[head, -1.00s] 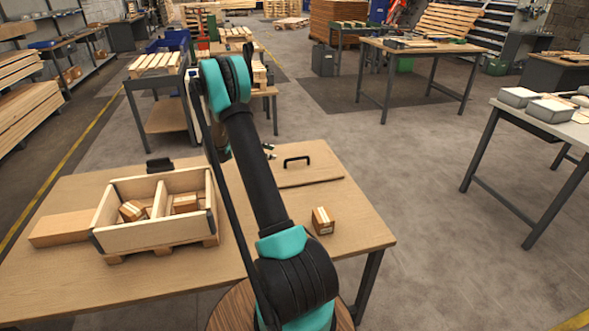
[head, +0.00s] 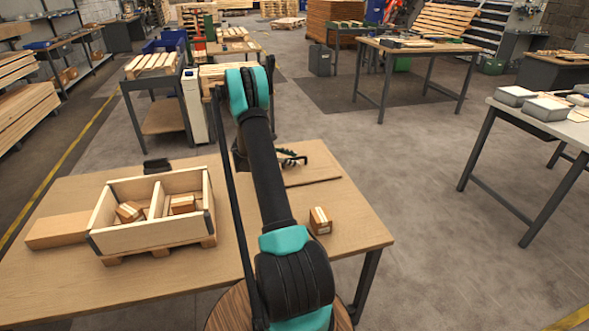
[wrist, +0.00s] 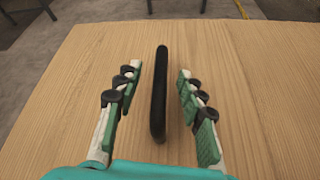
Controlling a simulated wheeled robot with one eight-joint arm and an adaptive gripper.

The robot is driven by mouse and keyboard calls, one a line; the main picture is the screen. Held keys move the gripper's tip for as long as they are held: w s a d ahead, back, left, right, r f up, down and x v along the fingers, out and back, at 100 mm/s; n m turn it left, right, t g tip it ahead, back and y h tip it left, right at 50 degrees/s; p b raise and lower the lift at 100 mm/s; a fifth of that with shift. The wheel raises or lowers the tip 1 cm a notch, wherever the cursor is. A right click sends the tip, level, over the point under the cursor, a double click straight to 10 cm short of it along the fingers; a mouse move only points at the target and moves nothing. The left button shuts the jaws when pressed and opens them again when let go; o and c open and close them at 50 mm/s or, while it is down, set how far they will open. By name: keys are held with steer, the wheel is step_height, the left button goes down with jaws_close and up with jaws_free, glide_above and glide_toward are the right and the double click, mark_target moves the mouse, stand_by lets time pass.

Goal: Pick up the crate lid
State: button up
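The crate lid (head: 316,173) is a flat wooden board with a black handle, lying on the far right part of the wooden table. In the wrist view the lid's wood (wrist: 252,75) fills most of the picture, and the black bar handle (wrist: 159,90) runs lengthwise between the fingers. My gripper (wrist: 157,88) is open, with one finger on each side of the handle and a gap on both sides. In the head view my gripper (head: 290,158) is at the handle, partly hidden behind my arm, and the handle is mostly covered.
The open wooden crate (head: 160,240) with two compartments and small cartons stands at the left on the table (head: 90,287). A small carton (head: 320,221) sits near the right edge. A flat brown box (head: 58,230) and a black object (head: 157,165) lie near the crate.

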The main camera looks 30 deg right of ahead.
steer(key=shift+s+d+f, duration=0.1)
steer(key=shift+d+f, duration=0.15)
steer(key=shift+d, duration=0.25)
steer(key=shift+c, duration=0.2)
jaws_close()
